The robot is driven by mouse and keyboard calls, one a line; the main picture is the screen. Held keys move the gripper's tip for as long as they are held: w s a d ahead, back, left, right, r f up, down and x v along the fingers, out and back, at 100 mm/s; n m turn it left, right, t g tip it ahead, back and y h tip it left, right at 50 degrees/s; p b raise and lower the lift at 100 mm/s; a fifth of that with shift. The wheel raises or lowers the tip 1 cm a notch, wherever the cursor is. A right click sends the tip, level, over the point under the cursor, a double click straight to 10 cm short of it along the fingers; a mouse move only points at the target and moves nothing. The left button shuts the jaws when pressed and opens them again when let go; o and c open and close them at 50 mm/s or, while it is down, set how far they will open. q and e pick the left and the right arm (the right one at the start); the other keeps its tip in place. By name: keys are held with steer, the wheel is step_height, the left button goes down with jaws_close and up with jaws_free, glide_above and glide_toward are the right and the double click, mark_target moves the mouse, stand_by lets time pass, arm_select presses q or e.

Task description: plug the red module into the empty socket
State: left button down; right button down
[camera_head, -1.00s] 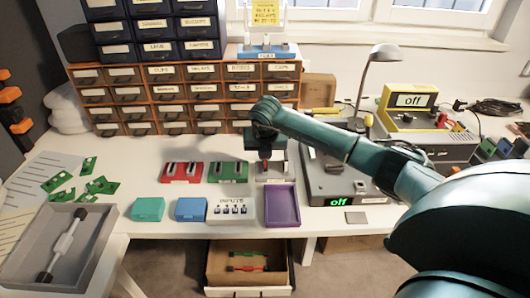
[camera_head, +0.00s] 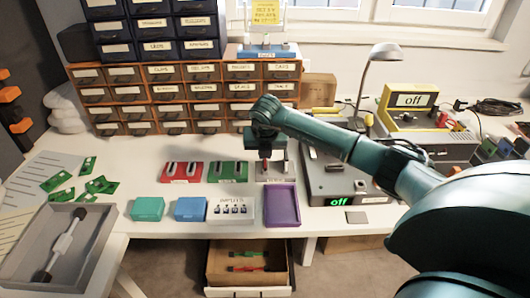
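My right arm reaches in from the right, and its gripper (camera_head: 265,154) points down over a small grey holder (camera_head: 272,179) on the white table. A small red piece (camera_head: 264,165), possibly the red module, shows just below the gripper, at the holder. The fingers are too small and hidden to tell whether they are shut on it. To the left stand a red block (camera_head: 181,178) and a green block (camera_head: 228,178), each with two grey upright parts. The gripper hides part of the grey holder, and I cannot make out an empty socket. My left gripper is not in view.
A purple tray (camera_head: 281,222), a white switch box (camera_head: 231,221), and blue (camera_head: 190,209) and teal (camera_head: 148,209) boxes line the front edge. A grey device reading "off" (camera_head: 365,198) stands right. An open drawer (camera_head: 222,274) is below. Drawer cabinets (camera_head: 190,90) stand behind.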

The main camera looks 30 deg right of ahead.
steer(key=shift+f+b, duration=0.65)
steer(key=shift+b, duration=0.05)
stand_by(1.2)
steer(key=c, duration=1.5)
jaws_free()
steer(key=shift+o, duration=0.2)
steer(key=v, duration=1.3)
steer(key=shift+s+a, duration=0.1)
